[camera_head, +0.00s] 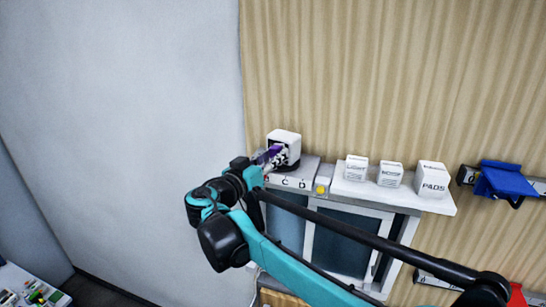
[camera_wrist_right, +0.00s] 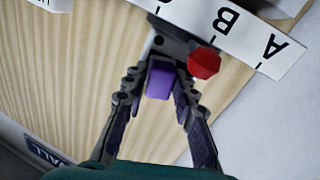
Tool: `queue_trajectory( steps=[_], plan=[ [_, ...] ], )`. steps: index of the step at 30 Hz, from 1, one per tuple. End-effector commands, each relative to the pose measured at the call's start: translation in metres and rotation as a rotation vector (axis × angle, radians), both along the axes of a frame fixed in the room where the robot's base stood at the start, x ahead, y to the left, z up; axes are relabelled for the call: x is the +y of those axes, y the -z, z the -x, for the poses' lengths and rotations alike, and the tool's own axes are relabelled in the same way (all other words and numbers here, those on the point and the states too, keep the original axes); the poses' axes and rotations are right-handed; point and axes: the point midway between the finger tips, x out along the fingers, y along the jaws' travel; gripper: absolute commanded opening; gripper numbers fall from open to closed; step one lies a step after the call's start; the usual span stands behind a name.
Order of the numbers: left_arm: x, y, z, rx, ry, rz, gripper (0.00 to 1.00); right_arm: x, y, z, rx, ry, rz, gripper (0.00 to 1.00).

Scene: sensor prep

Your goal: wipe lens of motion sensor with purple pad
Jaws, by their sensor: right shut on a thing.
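A white rounded box (camera_head: 285,138) with a dark lower part stands on the lettered grey unit at the left end of the shelf; it looks like the motion sensor. Its lens cannot be made out. My right gripper (camera_head: 274,157) is in front of this box and overlaps its lower left part; I cannot tell whether they touch. In the right wrist view my right gripper (camera_wrist_right: 161,72) is shut on the purple pad (camera_wrist_right: 160,82), which sits between the fingertips. My left gripper is in neither view.
A red knob (camera_wrist_right: 204,63) is close to the fingers in the wrist view. Several white boxes, one marked PADS (camera_head: 432,180), stand to the right.

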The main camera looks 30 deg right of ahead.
Motion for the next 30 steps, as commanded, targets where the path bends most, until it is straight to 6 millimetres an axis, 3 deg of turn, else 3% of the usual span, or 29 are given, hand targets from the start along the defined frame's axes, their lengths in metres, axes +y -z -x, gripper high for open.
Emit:
queue_trajectory(
  steps=[12, 24, 30],
  plan=[
    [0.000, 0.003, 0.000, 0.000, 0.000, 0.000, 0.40, 0.012, 0.000, -0.020, 0.000, 0.000, 0.000, 0.04],
    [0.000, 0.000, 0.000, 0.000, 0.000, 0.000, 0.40, 0.001, 0.000, 0.000, 0.000, 0.000, 0.000, 0.04],
    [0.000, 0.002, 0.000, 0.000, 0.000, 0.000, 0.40, 0.004, 0.000, -0.007, 0.000, -0.001, 0.000, 0.04]
  ],
)
